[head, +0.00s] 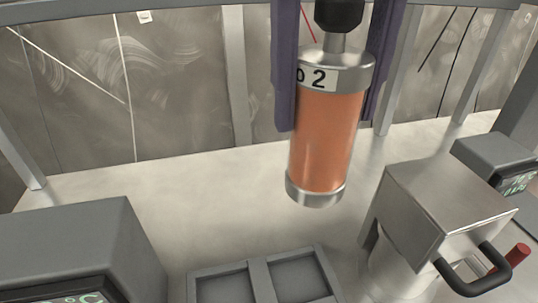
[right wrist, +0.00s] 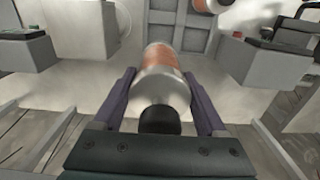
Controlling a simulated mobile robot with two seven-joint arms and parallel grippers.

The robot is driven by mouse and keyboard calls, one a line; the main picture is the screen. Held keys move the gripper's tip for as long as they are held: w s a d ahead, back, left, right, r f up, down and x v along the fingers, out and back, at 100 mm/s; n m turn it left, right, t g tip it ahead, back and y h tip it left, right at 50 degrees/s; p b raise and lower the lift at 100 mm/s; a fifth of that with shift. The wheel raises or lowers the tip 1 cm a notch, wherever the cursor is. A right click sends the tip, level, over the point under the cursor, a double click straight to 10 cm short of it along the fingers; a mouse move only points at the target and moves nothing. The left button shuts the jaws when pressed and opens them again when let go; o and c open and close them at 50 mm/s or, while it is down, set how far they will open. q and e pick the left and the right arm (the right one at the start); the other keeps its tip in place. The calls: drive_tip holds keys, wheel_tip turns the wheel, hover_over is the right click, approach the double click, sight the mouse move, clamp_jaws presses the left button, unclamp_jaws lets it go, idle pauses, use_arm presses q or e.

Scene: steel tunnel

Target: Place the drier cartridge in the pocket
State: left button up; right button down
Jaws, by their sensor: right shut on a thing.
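The drier cartridge (head: 326,140) has a clear orange body, metal end caps, a black knob on top and a label reading "2". My right gripper (head: 328,112) is shut on it, with a purple finger on each side of its upper part. The cartridge hangs nearly upright, slightly tilted, above the bench. In the right wrist view the cartridge (right wrist: 162,82) sits between the fingers (right wrist: 160,98). A grey tray with two square recesses (head: 260,262) lies below and left of it; I cannot tell whether one is the pocket. My left gripper is out of view.
A steel box with a black handle (head: 440,205) stands at the right, near a red-ended part (head: 517,255). Grey display units stand at the left (head: 75,245) and far right (head: 497,165). A second orange cylinder (right wrist: 207,4) shows at the wrist view's top. The back bench is clear.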

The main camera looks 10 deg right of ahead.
sight(316, 173)
wheel_tip(316, 173, down, 20)
drive_tip(key=b, duration=0.3)
drive_tip(key=shift+f+b, duration=0.15)
drive_tip(key=shift+b, duration=0.25)
unclamp_jaws()
drive_tip(key=shift+f, duration=0.1)
wheel_tip(316, 173, up, 12)
drive_tip(key=shift+r+p, duration=0.1)
drive_tip(key=shift+p, duration=1.05)
